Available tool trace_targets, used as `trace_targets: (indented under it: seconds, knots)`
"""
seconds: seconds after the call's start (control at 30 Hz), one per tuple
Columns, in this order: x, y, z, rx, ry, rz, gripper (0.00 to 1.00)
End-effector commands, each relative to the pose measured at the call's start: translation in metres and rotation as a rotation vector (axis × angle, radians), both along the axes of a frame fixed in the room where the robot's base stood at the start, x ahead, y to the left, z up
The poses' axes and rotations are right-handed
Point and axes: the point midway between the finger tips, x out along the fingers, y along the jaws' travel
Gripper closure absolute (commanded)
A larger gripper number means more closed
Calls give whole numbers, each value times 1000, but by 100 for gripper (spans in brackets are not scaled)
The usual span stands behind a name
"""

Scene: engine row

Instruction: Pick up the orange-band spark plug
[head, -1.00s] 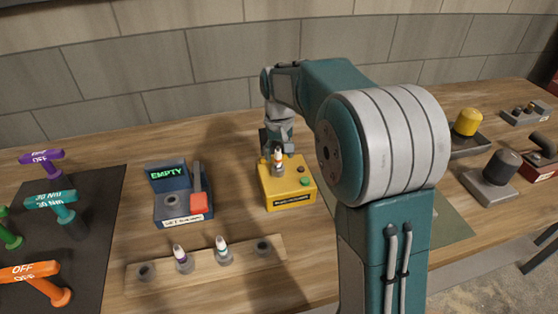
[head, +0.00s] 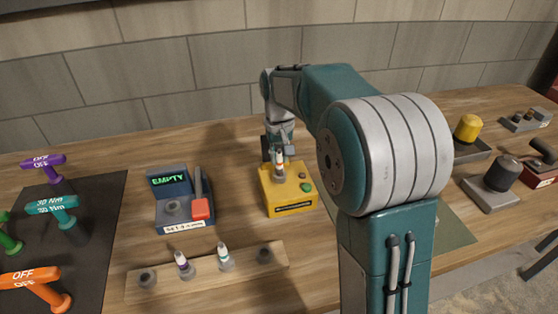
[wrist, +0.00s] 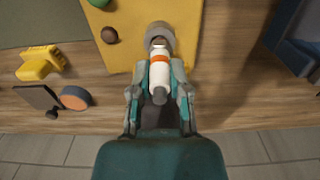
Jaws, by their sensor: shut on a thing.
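The orange-band spark plug, white with an orange ring, shows in the wrist view (wrist: 159,76) between my fingers. My gripper (wrist: 158,84) is shut on it, one finger on each side. In the head view my gripper (head: 279,151) is at the back of the yellow tester box (head: 290,207), with the plug (head: 279,158) at its grey socket (wrist: 160,36). The plug's lower end meets the socket in the wrist view; I cannot tell whether it is still seated.
A wooden rack (head: 205,279) in front holds a purple-band plug (head: 181,262) and a green-band plug (head: 223,254). A blue device reading EMPTY (head: 184,212) stands left of the box. Coloured torque tools lie on a dark mat (head: 98,230).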

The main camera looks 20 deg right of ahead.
Motion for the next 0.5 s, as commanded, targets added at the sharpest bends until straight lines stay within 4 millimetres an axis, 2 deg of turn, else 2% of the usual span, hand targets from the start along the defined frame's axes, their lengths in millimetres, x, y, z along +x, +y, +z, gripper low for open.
trace_targets:
  seconds: [0.1, 0.43, 0.5]
  knots:
    - [1, 0, 21, 0, -7, 0, 100]
    - [-51, 13, 83, 0, -8, 1, 100]
    - [-67, 17, 87, 0, -6, 2, 100]
